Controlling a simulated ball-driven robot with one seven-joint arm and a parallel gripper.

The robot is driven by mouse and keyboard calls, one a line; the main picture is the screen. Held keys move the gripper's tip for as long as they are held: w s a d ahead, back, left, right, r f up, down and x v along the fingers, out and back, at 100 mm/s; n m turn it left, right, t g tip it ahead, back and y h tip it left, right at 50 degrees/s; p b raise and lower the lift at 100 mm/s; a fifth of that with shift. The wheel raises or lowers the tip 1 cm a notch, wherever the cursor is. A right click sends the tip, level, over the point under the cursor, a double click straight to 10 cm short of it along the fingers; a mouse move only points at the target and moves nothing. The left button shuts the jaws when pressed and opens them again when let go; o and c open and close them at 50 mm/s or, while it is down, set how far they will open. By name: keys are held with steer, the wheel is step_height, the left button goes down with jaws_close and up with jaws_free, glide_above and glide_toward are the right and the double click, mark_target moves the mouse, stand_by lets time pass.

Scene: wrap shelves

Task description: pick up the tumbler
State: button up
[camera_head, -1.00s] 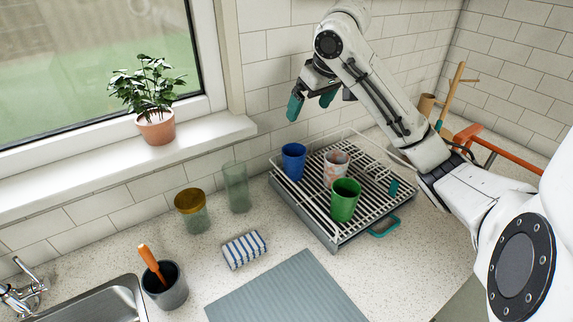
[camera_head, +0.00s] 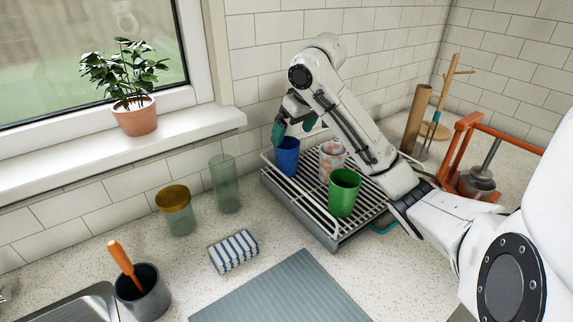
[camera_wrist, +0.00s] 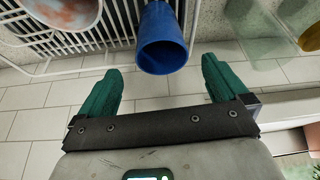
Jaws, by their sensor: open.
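A blue tumbler (camera_head: 287,156) stands upright at the back left of the dish rack (camera_head: 333,238). Beside it on the rack are a marbled white and reddish cup (camera_head: 331,158) and a green cup (camera_head: 344,192). A tall clear greenish glass (camera_head: 225,184) stands on the counter left of the rack. My gripper (camera_head: 294,128) is open, its teal fingers just above the blue tumbler's rim. In the wrist view, the blue tumbler (camera_wrist: 163,40) lies ahead of the gap between the open fingers, with nothing held. The marbled cup (camera_wrist: 66,10) is at the upper left.
A grey mat (camera_head: 280,292) lies in front. The tiled wall is close behind the rack. An orange frame (camera_head: 462,150) stands right.

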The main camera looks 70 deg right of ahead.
mark_target(286, 138)
steer(key=shift+x, duration=2.95)
steer(key=shift+w, duration=0.1)
steer(key=c, duration=1.3)
steer(key=shift+r, duration=0.9)
steer(key=s+a+r+p, duration=0.2)
steer(key=s+a+r, duration=0.8)
steer(key=r, duration=0.1)
steer(key=shift+r, duration=0.15)
